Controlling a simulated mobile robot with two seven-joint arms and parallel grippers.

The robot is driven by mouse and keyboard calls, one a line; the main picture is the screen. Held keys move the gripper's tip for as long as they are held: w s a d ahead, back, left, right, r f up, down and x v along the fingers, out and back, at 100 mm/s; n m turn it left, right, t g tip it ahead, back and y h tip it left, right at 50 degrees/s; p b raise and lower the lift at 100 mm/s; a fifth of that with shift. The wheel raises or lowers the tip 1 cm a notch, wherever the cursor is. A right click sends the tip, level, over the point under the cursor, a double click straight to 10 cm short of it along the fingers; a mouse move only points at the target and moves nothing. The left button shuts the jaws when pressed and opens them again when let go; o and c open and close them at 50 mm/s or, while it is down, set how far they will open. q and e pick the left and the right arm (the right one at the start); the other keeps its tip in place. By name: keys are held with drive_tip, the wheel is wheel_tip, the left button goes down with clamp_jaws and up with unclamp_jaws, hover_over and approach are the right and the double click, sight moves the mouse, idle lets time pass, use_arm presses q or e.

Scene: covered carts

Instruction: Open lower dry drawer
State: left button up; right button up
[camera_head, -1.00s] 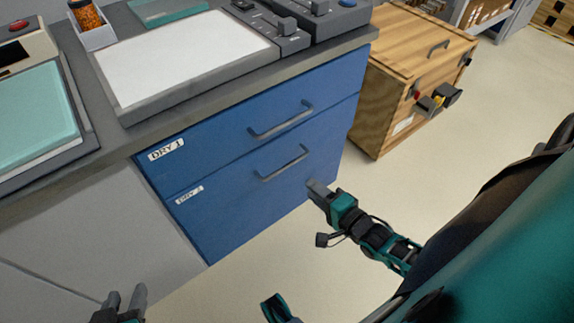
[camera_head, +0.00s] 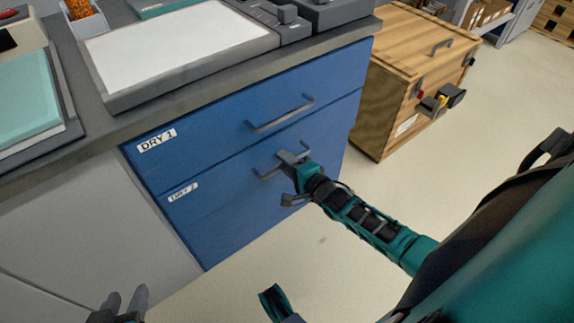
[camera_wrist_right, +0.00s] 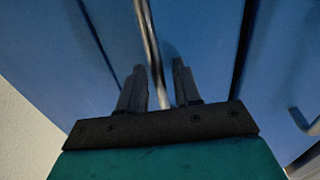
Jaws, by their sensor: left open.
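The blue lower drawer (camera_head: 225,225), labelled DRY 2, is shut beneath the DRY 1 drawer (camera_head: 215,125). Its grey bar handle (camera_head: 265,174) is partly hidden by my right gripper (camera_head: 292,157). In the right wrist view, the handle (camera_wrist_right: 152,45) runs between the two fingers of the right gripper (camera_wrist_right: 159,78). These fingers are apart, one on each side of the bar, with gaps showing. My left gripper (camera_head: 125,298) is open and empty at the bottom left, in front of the grey cabinet and away from the drawers.
The upper drawer's handle (camera_head: 280,113) lies just above my right gripper. The grey countertop (camera_head: 120,122) carries a white-topped device (camera_head: 180,48). A wooden crate (camera_head: 400,85) stands right of the cabinet. The floor (camera_head: 440,190) in front is clear.

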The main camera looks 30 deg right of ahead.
clamp_jaws()
idle(0.3)
idle(0.3)
